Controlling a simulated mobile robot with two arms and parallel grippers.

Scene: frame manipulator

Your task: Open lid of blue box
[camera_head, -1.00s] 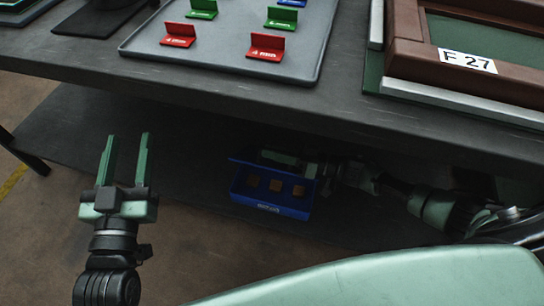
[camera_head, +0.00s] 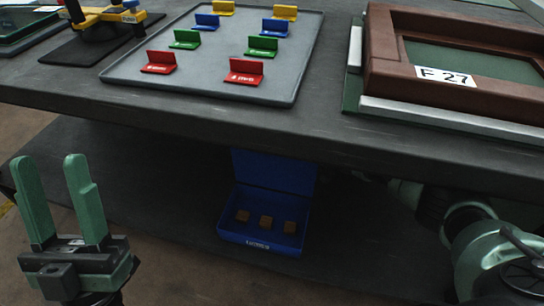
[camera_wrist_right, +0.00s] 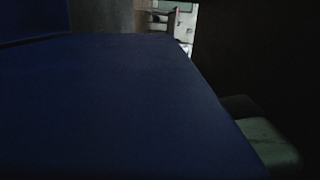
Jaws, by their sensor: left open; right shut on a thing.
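The blue box (camera_head: 262,240) stands on the dark lower shelf, with several small brown cubes (camera_head: 265,222) inside. Its blue lid (camera_head: 275,172) stands raised at the back, its top running up to the tabletop's edge. In the right wrist view a large blue panel (camera_wrist_right: 110,100), which looks like the lid, fills most of the picture. A green finger of my right gripper (camera_wrist_right: 262,138) shows beside it; the gripper is shut on the lid. In the head view the right gripper itself is hidden. My left gripper (camera_head: 55,200) is open and empty, left of the box.
The tabletop (camera_head: 215,110) overhangs the shelf close above the box. On it are a grey tray (camera_head: 205,70) with several coloured holders and a brown frame (camera_head: 385,60) marked F 27. The shelf (camera_head: 150,190) is clear left of the box.

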